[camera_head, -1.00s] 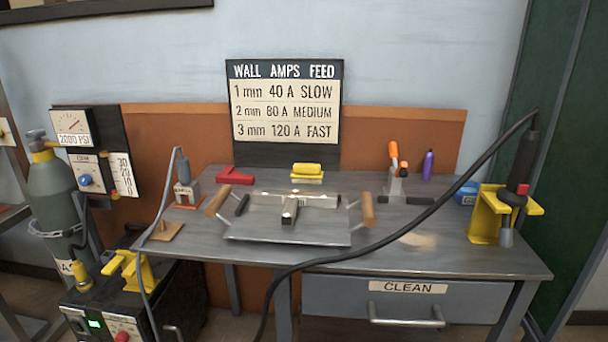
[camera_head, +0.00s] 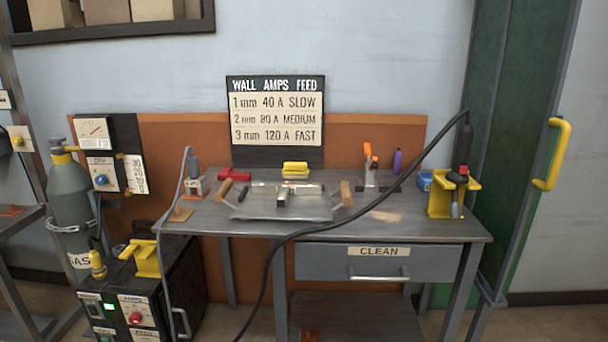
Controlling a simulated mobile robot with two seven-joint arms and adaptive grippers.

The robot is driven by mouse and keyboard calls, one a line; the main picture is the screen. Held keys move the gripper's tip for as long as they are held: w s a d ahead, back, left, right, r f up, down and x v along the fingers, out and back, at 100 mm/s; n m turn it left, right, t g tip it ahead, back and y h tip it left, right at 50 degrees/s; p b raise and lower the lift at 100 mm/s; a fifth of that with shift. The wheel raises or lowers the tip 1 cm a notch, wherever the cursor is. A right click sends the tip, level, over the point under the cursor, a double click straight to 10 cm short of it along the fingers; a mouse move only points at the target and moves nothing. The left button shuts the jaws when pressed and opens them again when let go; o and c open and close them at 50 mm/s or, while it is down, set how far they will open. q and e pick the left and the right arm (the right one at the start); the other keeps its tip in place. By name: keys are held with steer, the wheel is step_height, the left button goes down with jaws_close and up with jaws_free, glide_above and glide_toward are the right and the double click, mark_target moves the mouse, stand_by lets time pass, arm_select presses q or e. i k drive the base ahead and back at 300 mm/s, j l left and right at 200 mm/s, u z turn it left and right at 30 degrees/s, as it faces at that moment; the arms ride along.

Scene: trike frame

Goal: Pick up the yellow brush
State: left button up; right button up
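The yellow brush (camera_head: 295,168) is most likely the small yellow block-shaped thing at the back of the grey workbench (camera_head: 420,222), below the sign; bristles cannot be made out at this size. It stands just behind the metal plate with the clamped frame parts (camera_head: 285,203). Neither of my grippers is in view.
A wall sign (camera_head: 276,120) stands behind the bench. A dark cable (camera_head: 350,220) arcs across the bench front from a torch in a yellow holder (camera_head: 440,200). A red clamp (camera_head: 234,174), a gas cylinder (camera_head: 72,205) and a black welder box (camera_head: 185,290) are at left.

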mark_target(291, 170)
steer(key=z, duration=1.55)
steer(key=j+z, duration=0.25)
steer(key=j, duration=0.2)
steer(key=k+j+z, duration=0.2)
steer(key=j, duration=1.4)
